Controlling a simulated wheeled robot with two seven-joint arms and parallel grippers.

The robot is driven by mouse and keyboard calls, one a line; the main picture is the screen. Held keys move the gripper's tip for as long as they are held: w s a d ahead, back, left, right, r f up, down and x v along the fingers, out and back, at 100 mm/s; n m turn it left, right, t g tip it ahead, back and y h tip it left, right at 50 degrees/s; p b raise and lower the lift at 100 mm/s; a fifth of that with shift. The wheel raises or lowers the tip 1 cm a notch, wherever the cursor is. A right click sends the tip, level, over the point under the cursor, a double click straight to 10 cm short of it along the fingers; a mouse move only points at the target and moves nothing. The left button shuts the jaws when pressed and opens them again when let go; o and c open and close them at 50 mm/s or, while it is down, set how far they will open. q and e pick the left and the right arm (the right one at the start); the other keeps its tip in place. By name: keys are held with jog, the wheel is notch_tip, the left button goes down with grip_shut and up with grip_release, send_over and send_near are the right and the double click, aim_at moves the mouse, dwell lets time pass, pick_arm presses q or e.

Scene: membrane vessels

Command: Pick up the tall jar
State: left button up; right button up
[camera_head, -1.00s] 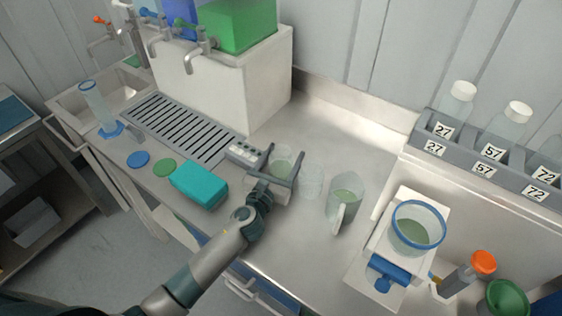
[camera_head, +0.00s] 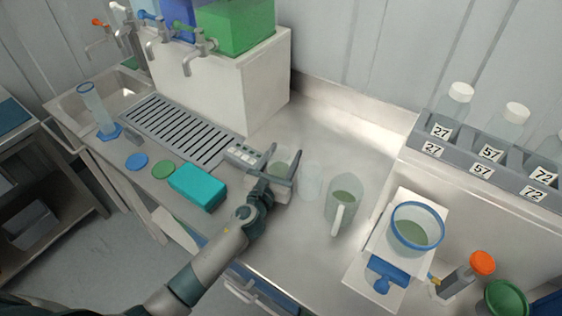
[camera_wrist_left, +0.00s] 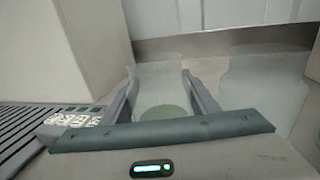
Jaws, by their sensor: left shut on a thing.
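A clear jar (camera_head: 281,167) with pale green liquid stands upright on the white scale at the middle of the counter; I take it for the tall jar. My left gripper (camera_head: 283,155) reaches in from the front with one finger on each side of it and is shut on it. In the left wrist view the jar (camera_wrist_left: 160,88) is between the two fingers (camera_wrist_left: 160,95), its green liquid low inside. The gripper body hides the jar's base there. My right gripper is not in view.
A clear empty-looking vessel (camera_head: 310,182) stands close to the right of the jar, then a handled jug (camera_head: 343,203). A teal box (camera_head: 198,187) lies to the left. A white tank block (camera_head: 225,95) stands behind. A blue-rimmed vessel (camera_head: 417,228) sits on a white stand at right.

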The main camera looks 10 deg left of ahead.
pick_arm(q)
jog(key=shift+r, duration=0.1)
notch_tip(320, 180, up, 9)
jog(key=shift+f+p, duration=0.15)
jog(key=shift+p, duration=0.8)
jog(key=shift+r, duration=0.55)
jog(key=s+a+r+n+y+b, duration=0.1)
jog(key=s+a+r+b, duration=0.1)
jog(key=s, duration=0.4)
jog(key=s+a+r+y+b, duration=0.1)
jog(key=s+a+r+b, duration=0.1)
jog(key=s+a, duration=0.3)
jog(key=shift+s+a+n+y+b, duration=0.15)
jog(key=shift+s+n+y+b, duration=0.35)
jog(key=shift+s, duration=0.65)
